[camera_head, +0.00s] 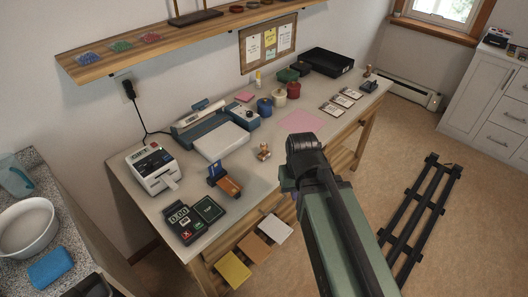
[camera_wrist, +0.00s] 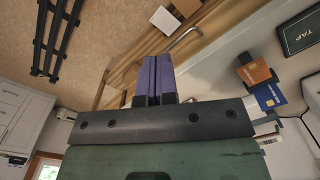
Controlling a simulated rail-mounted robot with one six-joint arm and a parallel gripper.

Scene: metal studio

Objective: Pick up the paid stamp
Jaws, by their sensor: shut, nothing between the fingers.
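A small stamp with a wooden handle (camera_head: 264,152) stands on the worktable near its front edge, left of my arm in the head view. Another small stamp-like piece (camera_head: 367,71) stands at the table's far right end. I cannot read a label on either, so I cannot tell which is the paid stamp. In the wrist view, the two purple fingers of my gripper (camera_wrist: 152,60) are together and hold nothing. They are near the table's front side, apart from any stamp. In the head view my arm mostly hides the gripper.
A black rack (camera_head: 420,215) lies on the floor.

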